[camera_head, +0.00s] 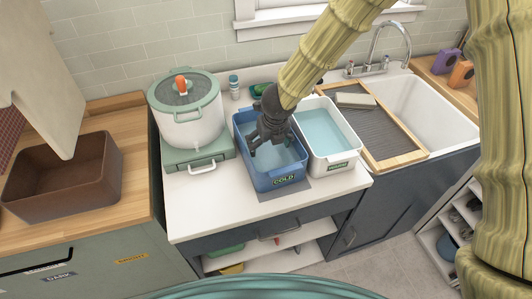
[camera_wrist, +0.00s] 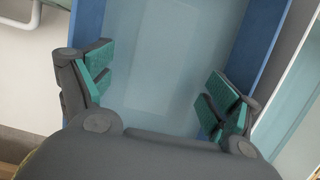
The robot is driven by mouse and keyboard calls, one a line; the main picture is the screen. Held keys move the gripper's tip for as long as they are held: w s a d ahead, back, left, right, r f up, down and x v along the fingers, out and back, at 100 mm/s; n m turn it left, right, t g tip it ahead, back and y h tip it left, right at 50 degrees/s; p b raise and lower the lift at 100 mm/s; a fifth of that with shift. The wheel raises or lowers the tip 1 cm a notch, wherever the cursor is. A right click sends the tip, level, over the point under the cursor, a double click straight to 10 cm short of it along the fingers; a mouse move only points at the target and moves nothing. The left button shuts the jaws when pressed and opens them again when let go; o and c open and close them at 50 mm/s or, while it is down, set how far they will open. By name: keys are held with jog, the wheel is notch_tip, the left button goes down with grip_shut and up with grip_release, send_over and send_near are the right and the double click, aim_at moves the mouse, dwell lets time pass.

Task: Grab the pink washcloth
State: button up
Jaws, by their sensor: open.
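I cannot make out a pink washcloth in either view. My gripper (camera_head: 270,150) points down over the blue basin (camera_head: 246,167) labelled COLD, which holds water. In the wrist view my gripper (camera_wrist: 158,95) has its two green-padded fingers wide apart with nothing between them. The blue basin's wall (camera_wrist: 262,38) shows at the right. A faint pale rectangle (camera_wrist: 157,60) shows in the basin between the fingers; I cannot tell what it is. My gripper hides part of the basin's inside in the head view.
A white basin (camera_head: 349,155) of water stands close to the right. A lidded white pot (camera_head: 188,125) stands at the left. Beyond are a framed washboard (camera_head: 378,125), a sink (camera_head: 430,112) and a tap (camera_head: 388,42). A brown bin (camera_head: 62,195) sits on the left wooden counter.

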aim_at(266, 151)
jog(key=x, duration=0.5)
jog(key=c, duration=1.2)
